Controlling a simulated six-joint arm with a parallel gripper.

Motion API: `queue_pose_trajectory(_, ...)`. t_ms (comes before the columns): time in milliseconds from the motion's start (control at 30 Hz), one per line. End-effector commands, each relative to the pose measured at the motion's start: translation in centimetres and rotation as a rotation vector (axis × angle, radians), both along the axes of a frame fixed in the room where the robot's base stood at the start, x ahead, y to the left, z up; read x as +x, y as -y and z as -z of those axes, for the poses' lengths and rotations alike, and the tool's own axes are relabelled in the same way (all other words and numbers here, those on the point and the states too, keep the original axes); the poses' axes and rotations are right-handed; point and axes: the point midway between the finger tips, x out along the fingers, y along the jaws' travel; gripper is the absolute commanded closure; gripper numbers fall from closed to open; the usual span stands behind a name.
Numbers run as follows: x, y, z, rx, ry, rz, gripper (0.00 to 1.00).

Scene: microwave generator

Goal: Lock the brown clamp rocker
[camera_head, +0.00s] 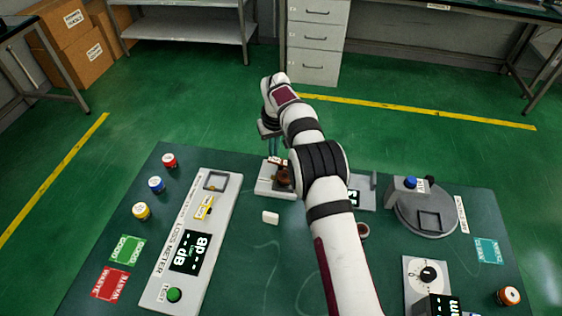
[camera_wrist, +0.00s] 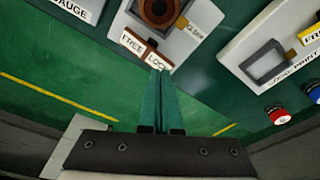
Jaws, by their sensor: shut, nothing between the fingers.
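The brown clamp rocker (camera_wrist: 147,49) shows in the wrist view, with a white FREE label on its left half and a white LOCK label on its right half. It sits at the edge of a pale fixture (camera_wrist: 198,22), beside a round brown part (camera_wrist: 160,12). My gripper (camera_wrist: 160,72) is shut and empty, its two teal fingers together. The fingertips appear at the LOCK end; I cannot tell whether they touch it. In the head view the fixture (camera_head: 264,190) stands below my gripper (camera_head: 273,152), and my arm partly covers that area. The rocker's tilt is unclear.
A loss meter (camera_head: 160,290) with a screen and green button lies left of the fixture. A small white block (camera_head: 270,217) lies in front of it. A round grey turntable device (camera_head: 428,215) stands at right. Red, blue and yellow jars line the left edge.

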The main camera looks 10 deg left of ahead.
Motion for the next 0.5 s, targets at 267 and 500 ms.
queue_pose_trajectory(267, -0.01, 0.0, 0.19, 0.0, -0.001, 0.0, 1.0)
queue_pose_trajectory(500, 0.0, 0.0, 0.58, 0.0, -0.001, 0.0, 1.0)
